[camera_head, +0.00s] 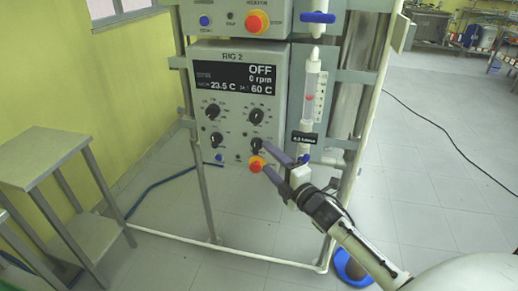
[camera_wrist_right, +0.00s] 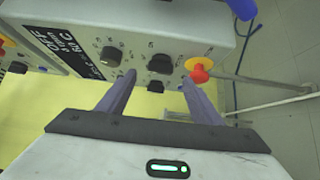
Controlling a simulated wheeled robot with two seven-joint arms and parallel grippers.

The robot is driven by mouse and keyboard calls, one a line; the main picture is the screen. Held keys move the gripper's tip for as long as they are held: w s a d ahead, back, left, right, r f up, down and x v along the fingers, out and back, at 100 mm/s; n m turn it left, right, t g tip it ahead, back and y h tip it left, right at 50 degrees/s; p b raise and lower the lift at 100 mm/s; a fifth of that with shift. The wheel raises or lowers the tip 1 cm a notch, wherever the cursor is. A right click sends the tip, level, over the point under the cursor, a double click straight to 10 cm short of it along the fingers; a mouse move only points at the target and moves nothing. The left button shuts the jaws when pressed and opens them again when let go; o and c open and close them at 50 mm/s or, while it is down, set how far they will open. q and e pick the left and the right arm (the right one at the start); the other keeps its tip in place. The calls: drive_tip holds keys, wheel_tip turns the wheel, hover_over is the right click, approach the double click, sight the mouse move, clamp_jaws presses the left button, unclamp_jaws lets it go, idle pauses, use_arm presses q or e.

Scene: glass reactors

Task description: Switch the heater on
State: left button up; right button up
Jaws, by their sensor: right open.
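The RIG 2 control box (camera_head: 239,103) hangs on the rig frame in the head view. Its display (camera_head: 235,79) reads OFF, 0 rpm, 23.5 C and 60 C. Several black knobs sit below it. The lower right knob (camera_head: 257,144) is just above a red stop button (camera_head: 257,163) on a yellow base. My right gripper (camera_head: 267,156) is open, its fingertips close to this knob. In the wrist view the same knob (camera_wrist_right: 160,63) shows between and beyond the fingertips (camera_wrist_right: 158,77); I cannot tell whether they touch it. Knob labels are too small to read. My left gripper is not in view.
A glass column (camera_head: 311,90) with blue valves stands right of the box. Another box (camera_head: 237,17) with its own red button is above. A metal bench (camera_head: 45,155) stands at the left. A black cable (camera_head: 445,133) lies on the floor at right.

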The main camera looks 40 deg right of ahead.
sight(258, 149)
drive_tip(key=w, duration=0.6)
drive_tip(key=shift+w+d, duration=0.2)
drive_tip(key=shift+w, duration=0.05)
